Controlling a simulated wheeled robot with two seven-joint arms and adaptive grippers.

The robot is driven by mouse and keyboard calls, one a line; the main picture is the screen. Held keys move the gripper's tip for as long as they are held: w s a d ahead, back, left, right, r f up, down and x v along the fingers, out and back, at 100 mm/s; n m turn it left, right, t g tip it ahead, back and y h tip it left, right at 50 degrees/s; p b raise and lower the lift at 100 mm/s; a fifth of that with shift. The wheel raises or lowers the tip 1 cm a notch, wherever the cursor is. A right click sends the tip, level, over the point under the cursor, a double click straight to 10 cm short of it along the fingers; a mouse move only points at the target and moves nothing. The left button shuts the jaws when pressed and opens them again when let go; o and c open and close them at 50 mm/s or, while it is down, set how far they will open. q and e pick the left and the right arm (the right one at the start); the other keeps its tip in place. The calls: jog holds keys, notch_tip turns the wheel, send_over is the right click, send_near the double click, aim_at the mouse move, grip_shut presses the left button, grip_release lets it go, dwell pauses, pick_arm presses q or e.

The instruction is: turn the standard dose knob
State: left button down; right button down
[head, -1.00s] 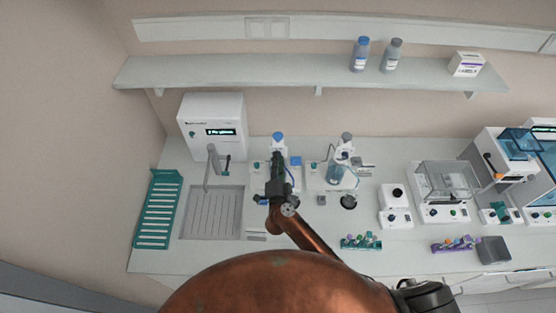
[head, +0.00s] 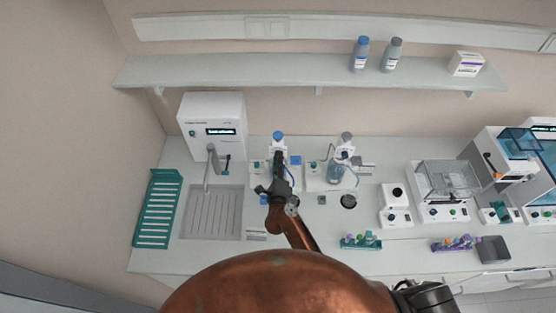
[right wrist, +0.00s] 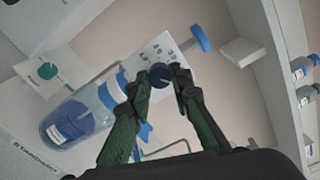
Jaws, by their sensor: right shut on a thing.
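The panel belongs to a dispenser on a blue-collared bottle (right wrist: 72,125), beside a label reading STANDARD (right wrist: 33,158). In the head view my right gripper (head: 278,160) is at the blue-capped dispenser (head: 278,137) and hides much of it. My left gripper is not in view.
A second dispenser with a grey cap (head: 346,138) stands to the right. A sink (head: 212,212) and teal rack (head: 158,210) are at left. Tube racks (head: 361,241) lie near the front edge. A shelf (head: 240,72) runs above the bench.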

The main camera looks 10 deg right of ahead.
jog(key=shift+f+m, duration=0.1)
jog(key=shift+m, duration=0.4)
jog(key=c, duration=1.7)
grip_release()
jog(key=shift+c, duration=0.2)
jog(key=s+a, duration=0.2)
jog(key=s, duration=1)
jog(key=shift+a, duration=0.2)
